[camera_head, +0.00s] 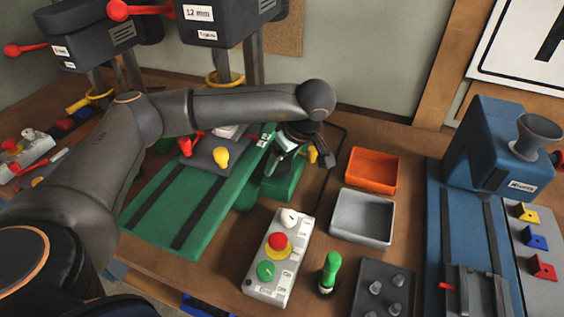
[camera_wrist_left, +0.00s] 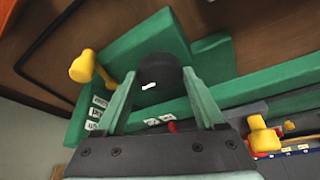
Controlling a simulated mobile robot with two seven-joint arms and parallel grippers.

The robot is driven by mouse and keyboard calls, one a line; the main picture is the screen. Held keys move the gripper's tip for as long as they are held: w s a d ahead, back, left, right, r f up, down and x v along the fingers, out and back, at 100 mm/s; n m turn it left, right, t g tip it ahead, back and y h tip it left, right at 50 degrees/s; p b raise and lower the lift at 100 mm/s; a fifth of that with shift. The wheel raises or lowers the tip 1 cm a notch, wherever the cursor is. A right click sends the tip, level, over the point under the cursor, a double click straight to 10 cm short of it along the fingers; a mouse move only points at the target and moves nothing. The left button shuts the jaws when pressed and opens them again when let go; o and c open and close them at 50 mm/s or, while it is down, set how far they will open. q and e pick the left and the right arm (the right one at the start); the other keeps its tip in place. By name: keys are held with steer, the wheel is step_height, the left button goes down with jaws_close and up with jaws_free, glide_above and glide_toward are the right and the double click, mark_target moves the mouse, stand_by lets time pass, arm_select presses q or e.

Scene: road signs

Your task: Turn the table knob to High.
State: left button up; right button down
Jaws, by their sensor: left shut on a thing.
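A black round knob (camera_wrist_left: 158,88) sits on a green machine part in the left wrist view, between the two teal fingers of my left gripper (camera_wrist_left: 160,76). The gripper is shut on this knob. White labels (camera_wrist_left: 98,107) are on the green part beside it, too small to read. In the head view my left gripper (camera_head: 277,162) points down at the green block (camera_head: 284,184) beside the long green table (camera_head: 180,205). The knob is hidden there by my gripper, and I cannot tell its setting. My right gripper is not in view.
A yellow handle (camera_wrist_left: 84,66) is close to the left finger. A control box (camera_head: 279,258) with a red button and green knob stands in front, near a green-handled tool (camera_head: 329,270). Orange (camera_head: 371,170) and grey (camera_head: 363,217) trays are at right.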

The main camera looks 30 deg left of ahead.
arm_select(q)
steer(key=shift+s+f+m+t+h+b, duration=0.15)
steer(key=shift+m+t+b, duration=0.25)
steer(key=shift+m, duration=0.5)
steer(key=shift+w+r+m+t+h+b, duration=0.1)
steer(key=shift+m+t+h+b, duration=0.1)
steer(key=shift+m+b, duration=0.55)
steer(key=shift+s+m+t+b, duration=0.1)
steer(key=shift+m+t+b, duration=0.3)
steer(key=shift+m, duration=0.75)
steer(key=shift+a+m+t+h+b, duration=0.1)
steer(key=shift+m+t+h+b, duration=0.15)
steer(key=shift+m+h+b, duration=0.7)
steer(key=shift+a+m+t+b, duration=0.1)
steer(key=shift+m+t+b, duration=0.3)
steer(key=shift+m, duration=1.15)
steer(key=o, duration=1.3)
steer(key=shift+o, duration=0.2)
